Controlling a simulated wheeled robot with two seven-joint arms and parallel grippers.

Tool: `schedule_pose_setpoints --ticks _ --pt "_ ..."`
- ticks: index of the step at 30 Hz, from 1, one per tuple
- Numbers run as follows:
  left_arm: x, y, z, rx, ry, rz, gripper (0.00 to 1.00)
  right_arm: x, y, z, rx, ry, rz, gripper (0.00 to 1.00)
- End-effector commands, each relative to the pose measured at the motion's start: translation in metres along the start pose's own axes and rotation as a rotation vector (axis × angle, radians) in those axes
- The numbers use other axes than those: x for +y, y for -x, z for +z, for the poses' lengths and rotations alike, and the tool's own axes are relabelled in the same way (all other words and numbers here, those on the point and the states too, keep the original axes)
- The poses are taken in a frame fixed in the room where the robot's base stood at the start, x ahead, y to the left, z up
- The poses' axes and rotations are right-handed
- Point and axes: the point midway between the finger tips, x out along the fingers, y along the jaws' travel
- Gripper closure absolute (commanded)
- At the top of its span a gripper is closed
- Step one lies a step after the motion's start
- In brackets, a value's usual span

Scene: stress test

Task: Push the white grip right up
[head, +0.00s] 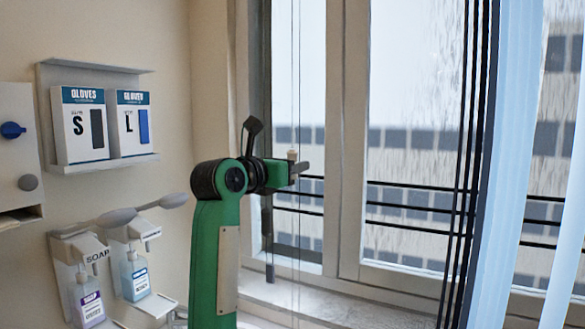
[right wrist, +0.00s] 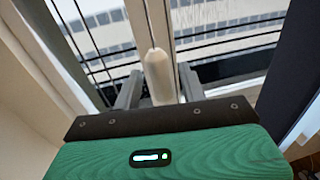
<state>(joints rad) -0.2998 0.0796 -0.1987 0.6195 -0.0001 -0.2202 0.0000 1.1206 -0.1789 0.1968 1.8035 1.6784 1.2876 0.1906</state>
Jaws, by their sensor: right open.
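The white grip (right wrist: 158,75) hangs on a thin cord in front of the window. In the right wrist view it stands between the two fingers of my right gripper (right wrist: 159,88), with a gap to the right finger; whether it touches the left finger I cannot tell. In the head view only the small top of the grip (head: 292,154) shows, just above the fingers of my right gripper (head: 300,168); the rest of it is hidden by the fingers. The right gripper is open around the grip. My left gripper is not in view.
The window frame (head: 352,140) and dark railing bars lie behind the gripper. A pale blue curtain (head: 510,160) hangs at the right. A glove shelf (head: 105,165) and soap dispensers (head: 88,290) are on the left wall. The window sill (head: 350,305) is below.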

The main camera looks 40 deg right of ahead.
Motion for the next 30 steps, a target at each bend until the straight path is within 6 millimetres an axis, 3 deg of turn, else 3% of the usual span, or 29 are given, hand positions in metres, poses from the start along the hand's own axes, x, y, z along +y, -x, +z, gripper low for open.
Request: schedule_pose_setpoints --ticks 9,15,21,30 --pt "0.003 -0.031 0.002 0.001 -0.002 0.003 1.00 0.001 0.071 -0.005 0.001 -0.003 0.005 0.58" --pt "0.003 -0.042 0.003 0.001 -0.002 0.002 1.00 0.001 0.107 -0.003 0.001 -0.001 0.003 0.58" --pt "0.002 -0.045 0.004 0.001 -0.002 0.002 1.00 0.000 0.123 -0.001 0.000 0.000 0.001 0.58" --pt "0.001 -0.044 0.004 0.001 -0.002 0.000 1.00 0.000 0.125 0.000 0.000 0.000 0.000 0.58"
